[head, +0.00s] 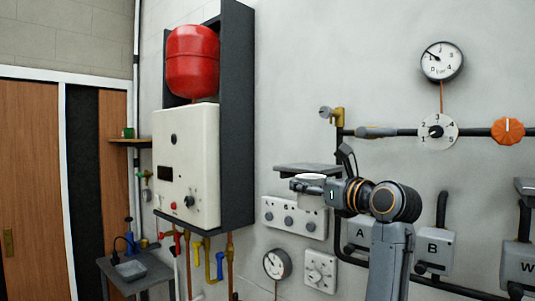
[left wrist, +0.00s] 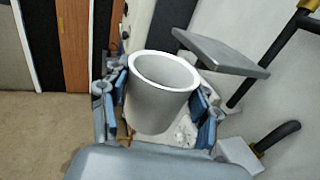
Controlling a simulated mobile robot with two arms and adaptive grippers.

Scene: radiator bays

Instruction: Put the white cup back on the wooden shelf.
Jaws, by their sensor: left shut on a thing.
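The white cup (left wrist: 158,105) is upright between the two blue-padded fingers of my left gripper (left wrist: 160,98), which is shut on it. The cup's open rim faces up and its inside looks empty. The wooden shelf (head: 124,141) is a small board far to the left, beside the boiler, well away from the cup. My right gripper is in neither view.
The grey shelf (head: 305,168) is close behind the cup and also shows in the left wrist view (left wrist: 222,52). The white boiler (head: 187,165) in its dark frame stands between cup and wooden shelf. A green object (head: 128,132) sits on the wooden shelf. A small grey table (head: 135,269) is below.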

